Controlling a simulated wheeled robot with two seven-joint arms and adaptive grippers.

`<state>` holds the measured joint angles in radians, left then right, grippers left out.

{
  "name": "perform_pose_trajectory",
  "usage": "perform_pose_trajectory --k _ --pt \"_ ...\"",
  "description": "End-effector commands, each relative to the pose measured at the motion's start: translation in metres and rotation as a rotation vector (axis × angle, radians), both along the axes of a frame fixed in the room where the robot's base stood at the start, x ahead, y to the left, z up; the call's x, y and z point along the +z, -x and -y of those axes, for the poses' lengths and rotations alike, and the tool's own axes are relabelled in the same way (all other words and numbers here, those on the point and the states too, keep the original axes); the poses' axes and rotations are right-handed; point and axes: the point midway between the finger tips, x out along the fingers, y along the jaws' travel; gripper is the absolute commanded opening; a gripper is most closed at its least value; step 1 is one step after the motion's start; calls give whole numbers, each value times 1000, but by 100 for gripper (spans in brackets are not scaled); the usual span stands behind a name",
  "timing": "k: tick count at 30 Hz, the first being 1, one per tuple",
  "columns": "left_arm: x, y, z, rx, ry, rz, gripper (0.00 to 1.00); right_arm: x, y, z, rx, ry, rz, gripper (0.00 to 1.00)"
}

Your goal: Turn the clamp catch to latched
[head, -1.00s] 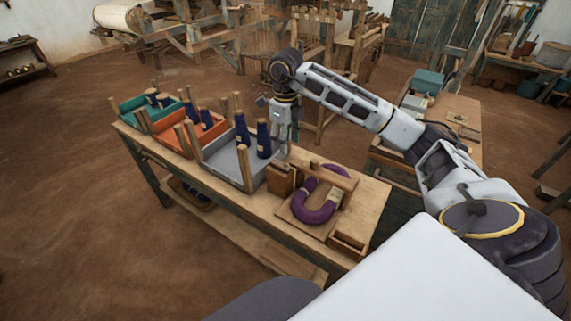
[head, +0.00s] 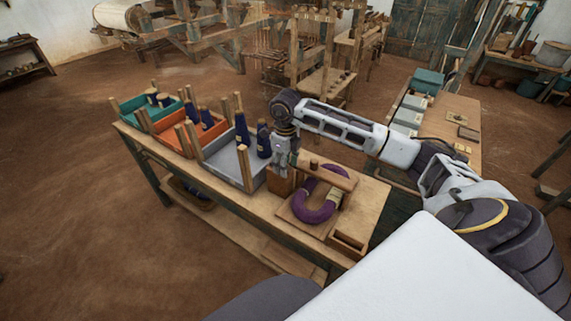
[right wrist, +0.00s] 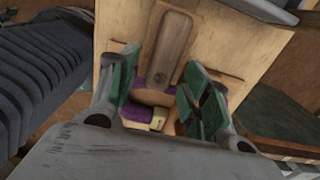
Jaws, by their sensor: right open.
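The clamp is a wooden bar (head: 335,177) lying across a purple hank (head: 316,213) on a small board on the near bench. In the right wrist view, a long wooden piece with a rounded end (right wrist: 172,48) runs down toward my fingers, with purple yarn (right wrist: 160,83) beneath. I cannot tell for certain which part is the catch. My right gripper (head: 284,160) is low at the left end of the clamp and partly hides it. Its green-padded fingers (right wrist: 158,98) are open, one on each side of the clamp's wood, with nothing visibly gripped. My left gripper is not in view.
A grey tray (head: 224,160), an orange tray (head: 172,135) and a teal tray (head: 135,112) with upright posts and dark blue cones stand left of the clamp. A small wooden box (head: 348,243) is at the bench's front edge. Another bench (head: 460,118) stands at right.

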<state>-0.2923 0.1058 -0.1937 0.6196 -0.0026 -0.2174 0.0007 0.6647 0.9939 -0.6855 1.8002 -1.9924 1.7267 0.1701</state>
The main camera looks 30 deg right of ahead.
Motion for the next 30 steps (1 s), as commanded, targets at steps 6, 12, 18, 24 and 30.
perform_pose_trajectory --k 6,12,18,24,30 --pt "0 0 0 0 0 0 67 -2 0 0 0 0 0 48" --pt "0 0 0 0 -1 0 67 -2 0 0 0 0 0 37" --pt "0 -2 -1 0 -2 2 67 -2 0 0 0 0 0 11" --pt "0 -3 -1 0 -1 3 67 -2 0 0 -2 1 0 3" --pt "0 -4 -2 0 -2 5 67 -2 0 0 -25 1 0 3"
